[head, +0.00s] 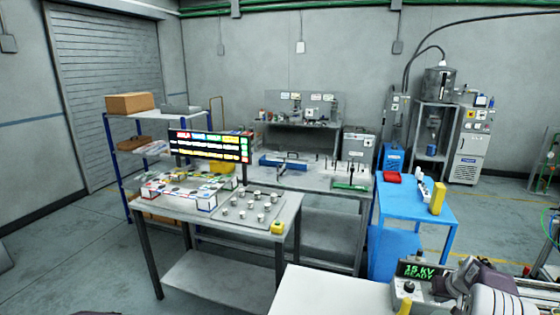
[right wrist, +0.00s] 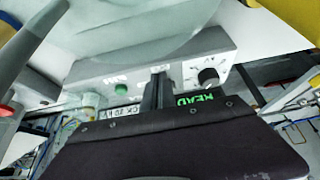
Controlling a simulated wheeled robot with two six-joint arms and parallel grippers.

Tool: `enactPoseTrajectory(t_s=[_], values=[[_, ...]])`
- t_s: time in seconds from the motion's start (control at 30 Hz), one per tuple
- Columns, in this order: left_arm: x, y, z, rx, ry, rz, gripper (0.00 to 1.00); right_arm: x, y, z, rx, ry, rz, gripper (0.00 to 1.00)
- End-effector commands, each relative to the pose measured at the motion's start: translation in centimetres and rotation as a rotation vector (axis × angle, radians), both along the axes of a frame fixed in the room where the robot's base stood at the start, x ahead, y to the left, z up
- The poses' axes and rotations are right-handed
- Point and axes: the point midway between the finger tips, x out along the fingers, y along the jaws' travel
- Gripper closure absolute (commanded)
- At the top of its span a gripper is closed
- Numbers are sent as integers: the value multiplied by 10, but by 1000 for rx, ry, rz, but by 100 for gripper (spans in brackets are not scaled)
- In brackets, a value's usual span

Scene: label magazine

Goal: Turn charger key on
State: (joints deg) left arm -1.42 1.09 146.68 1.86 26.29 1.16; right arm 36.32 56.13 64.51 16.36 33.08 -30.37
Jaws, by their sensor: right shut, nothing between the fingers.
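The charger is a light grey box (head: 400,296) at the lower right of the head view. Its dark display (head: 425,270) shows green letters reading "15 KV READY". In the right wrist view its panel (right wrist: 90,72) carries a green button (right wrist: 121,89) and a black knob (right wrist: 208,77). Part of the green display text (right wrist: 195,98) shows behind my gripper body. My right gripper (head: 440,287) is shut and empty, right in front of the charger. Its fingers (right wrist: 158,92) lie between the button and the knob and hide part of the panel. I cannot make out a key or tell whether the fingers touch the panel.
The charger stands on a white-topped table (head: 325,292). A blue cart (head: 415,207) with a yellow item (head: 438,198) stands behind it. A grey bench (head: 284,215) with small parts stands to the left. Open floor (head: 80,270) lies at far left.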

Motion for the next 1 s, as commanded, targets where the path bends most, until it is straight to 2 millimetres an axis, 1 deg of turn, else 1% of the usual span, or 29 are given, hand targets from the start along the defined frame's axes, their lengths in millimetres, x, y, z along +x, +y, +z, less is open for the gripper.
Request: enactPoseTrajectory(t_s=[1.0], values=[[0, 0, 9, 0, 0, 0, 64, 12, -1, 0, 1, 0, 0, 100]])
